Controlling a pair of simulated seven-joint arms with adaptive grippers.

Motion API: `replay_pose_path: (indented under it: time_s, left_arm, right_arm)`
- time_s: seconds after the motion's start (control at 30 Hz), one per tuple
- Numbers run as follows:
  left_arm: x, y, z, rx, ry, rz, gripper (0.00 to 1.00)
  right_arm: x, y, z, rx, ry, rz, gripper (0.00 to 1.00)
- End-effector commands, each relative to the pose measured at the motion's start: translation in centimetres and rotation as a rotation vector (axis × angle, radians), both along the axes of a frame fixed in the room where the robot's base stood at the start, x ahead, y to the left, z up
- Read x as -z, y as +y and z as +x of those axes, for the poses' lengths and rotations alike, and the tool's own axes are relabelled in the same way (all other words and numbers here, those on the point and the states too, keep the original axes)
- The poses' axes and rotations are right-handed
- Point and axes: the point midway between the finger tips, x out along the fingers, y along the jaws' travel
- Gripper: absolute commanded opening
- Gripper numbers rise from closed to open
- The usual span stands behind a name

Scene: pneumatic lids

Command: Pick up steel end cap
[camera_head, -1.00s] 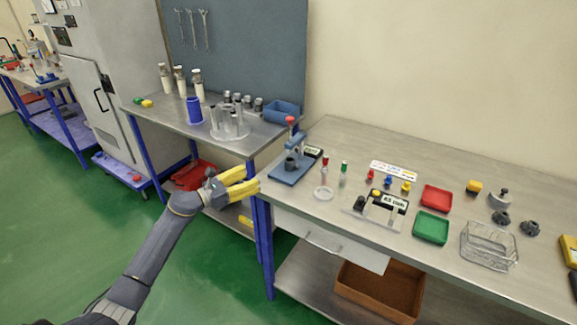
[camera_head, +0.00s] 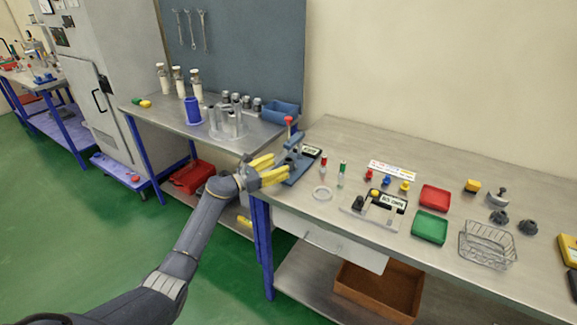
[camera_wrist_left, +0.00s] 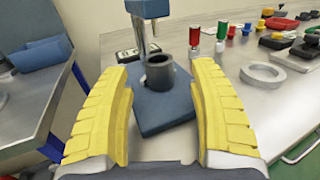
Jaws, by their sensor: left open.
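My left gripper (camera_head: 279,168) is open and empty in the head view, at the left end of the right-hand bench beside a small blue press (camera_head: 292,168). In the left wrist view its yellow fingers (camera_wrist_left: 162,72) spread on either side of a dark grey hollow cylinder (camera_wrist_left: 160,72) on the press's blue base (camera_wrist_left: 158,112). The fingers do not visibly close on it. I cannot tell for certain which part is the steel end cap. A pale metal ring (camera_head: 322,193) lies flat on the bench to the right; it also shows in the wrist view (camera_wrist_left: 263,75).
Red-capped and green-capped bottles (camera_head: 342,172), a labelled fixture (camera_head: 375,203), red (camera_head: 435,196) and green (camera_head: 430,227) trays, a wire basket (camera_head: 488,247) and dark round parts (camera_head: 528,227) stand on the bench. The left-hand bench holds cylinders on a round stand (camera_head: 228,124).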

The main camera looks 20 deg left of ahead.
Motion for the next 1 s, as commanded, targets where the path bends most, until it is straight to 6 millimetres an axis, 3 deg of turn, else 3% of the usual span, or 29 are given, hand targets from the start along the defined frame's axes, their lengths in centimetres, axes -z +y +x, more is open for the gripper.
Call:
replay_pose_path:
  time_s: [0.4, 0.8, 1.0]
  left_arm:
    - [-0.5, -2.6, 3.7, 0.000, 0.000, -0.004, 0.61]
    - [-0.4, -2.9, 4.2, 0.000, 0.000, 0.000, 0.61]
    - [-0.4, -2.9, 4.2, 0.000, 0.001, -0.001, 0.38]
  right_arm:
    - [0.0, 0.0, 0.1, 0.000, -0.001, 0.000, 0.44]
    - [0.0, 0.0, 0.1, 0.000, -0.001, 0.000, 0.44]
    - [0.0, 0.0, 0.1, 0.000, -0.001, 0.000, 0.44]
